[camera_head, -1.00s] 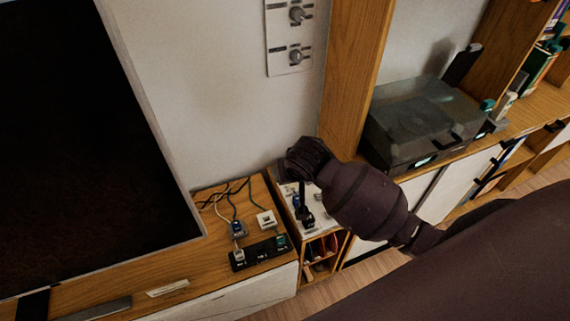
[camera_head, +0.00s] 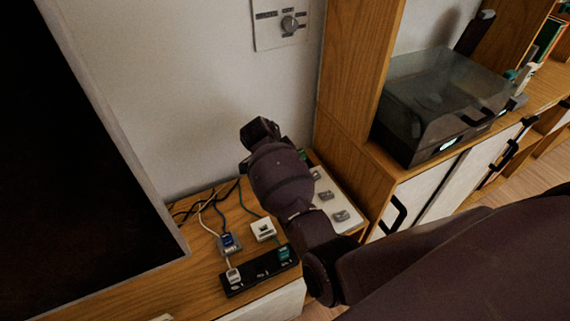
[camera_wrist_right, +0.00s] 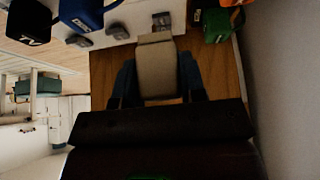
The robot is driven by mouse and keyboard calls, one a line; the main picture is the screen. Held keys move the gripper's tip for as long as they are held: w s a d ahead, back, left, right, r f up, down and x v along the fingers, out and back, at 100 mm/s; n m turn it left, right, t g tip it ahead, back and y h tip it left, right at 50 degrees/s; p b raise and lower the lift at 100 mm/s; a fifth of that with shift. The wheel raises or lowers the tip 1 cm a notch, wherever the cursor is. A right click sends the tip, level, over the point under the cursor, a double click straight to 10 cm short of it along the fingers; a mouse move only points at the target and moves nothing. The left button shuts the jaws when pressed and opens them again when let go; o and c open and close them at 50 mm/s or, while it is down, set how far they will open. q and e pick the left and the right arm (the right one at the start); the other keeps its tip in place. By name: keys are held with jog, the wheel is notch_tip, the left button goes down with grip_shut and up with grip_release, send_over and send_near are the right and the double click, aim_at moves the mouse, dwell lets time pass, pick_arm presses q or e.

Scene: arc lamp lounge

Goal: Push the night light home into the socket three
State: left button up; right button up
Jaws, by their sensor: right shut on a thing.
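My right gripper (camera_wrist_right: 158,88) is shut on a pale beige block, which I take to be the night light (camera_wrist_right: 156,66). In the right wrist view it is between the two dark fingers, close to a white socket panel (camera_wrist_right: 138,12). Grey sockets (camera_wrist_right: 117,31) line that panel; I cannot read which is number three. The panel (camera_head: 349,227) also shows in the head view, right of my right arm, which hides the gripper and night light there. I cannot tell whether the night light touches a socket. My left gripper is not in view.
A blue plug (camera_wrist_right: 82,14), a dark TV plug (camera_wrist_right: 30,22) and a green plug (camera_wrist_right: 217,25) crowd the panel. A black power strip (camera_head: 262,270) with plugs and cables lies left of my arm. A wooden post (camera_head: 352,80) and a dark lidded machine (camera_head: 425,110) stand right.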

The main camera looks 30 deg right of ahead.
jog(key=shift+r, duration=0.15)
jog(key=shift+a, duration=0.1)
notch_tip(320, 180, down, 2)
notch_tip(320, 180, down, 2)
jog(key=shift+b, duration=0.6)
jog(key=shift+f+b, duration=0.35)
jog(key=shift+f, duration=0.6)
dwell(0.9)
jog(key=shift+p, duration=0.3)
dwell(0.5)
